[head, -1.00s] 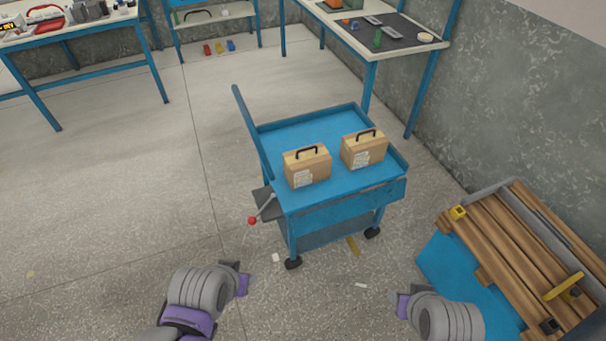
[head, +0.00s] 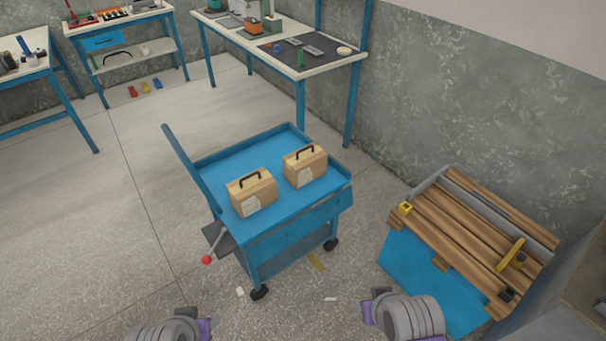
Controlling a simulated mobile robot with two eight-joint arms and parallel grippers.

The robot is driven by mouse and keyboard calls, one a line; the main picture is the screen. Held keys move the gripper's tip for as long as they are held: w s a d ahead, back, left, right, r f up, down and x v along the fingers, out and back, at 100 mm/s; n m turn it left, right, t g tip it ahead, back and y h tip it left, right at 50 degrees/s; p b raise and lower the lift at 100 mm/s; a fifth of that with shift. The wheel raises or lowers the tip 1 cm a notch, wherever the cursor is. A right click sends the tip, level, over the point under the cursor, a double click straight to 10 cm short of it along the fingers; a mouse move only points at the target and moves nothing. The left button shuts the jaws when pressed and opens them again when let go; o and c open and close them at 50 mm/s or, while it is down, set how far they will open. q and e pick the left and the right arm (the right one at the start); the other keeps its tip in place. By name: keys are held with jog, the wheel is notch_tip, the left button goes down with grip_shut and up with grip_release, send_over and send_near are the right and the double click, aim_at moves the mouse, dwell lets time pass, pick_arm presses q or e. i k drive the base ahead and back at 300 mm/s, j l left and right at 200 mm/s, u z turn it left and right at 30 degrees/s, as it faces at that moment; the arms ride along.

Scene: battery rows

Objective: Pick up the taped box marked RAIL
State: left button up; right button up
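Two tan boxes with black handles stand upright, side by side, on the top of a blue cart (head: 232,163). The left box (head: 252,192) shows a whitish label low on its front. The right box (head: 305,167) stands slightly farther back, also with a pale label. The lettering is too small to read, so I cannot tell which is marked RAIL. My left gripper (head: 206,328) is at the bottom edge, partly cut off, and my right gripper (head: 368,306) is at the lower right. Both are over the floor in front of the cart, apart from the boxes; their fingers do not show clearly.
A blue stand with wooden slats (head: 455,235) is right of the cart. A lever with a red knob (head: 207,260) sticks out at the cart's left. A workbench (head: 285,55) stands behind, along the wall. Small scraps lie on the floor before the cart; open floor is to the left.

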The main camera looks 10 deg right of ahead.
aim_at(306, 164)
jog(key=i+l+u, duration=0.3)
jog(key=l, duration=0.3)
jog(key=i+l+u, duration=0.25)
jog(key=i+l, duration=0.15)
jog(key=l, duration=0.3)
jog(key=i+l+u, duration=0.15)
jog(key=l, duration=0.2)
jog(key=i+l+u, duration=0.15)
jog(key=l, duration=0.25)
jog(key=i+l+u, duration=0.15)
jog(key=l, duration=0.25)
jog(key=k, duration=0.05)
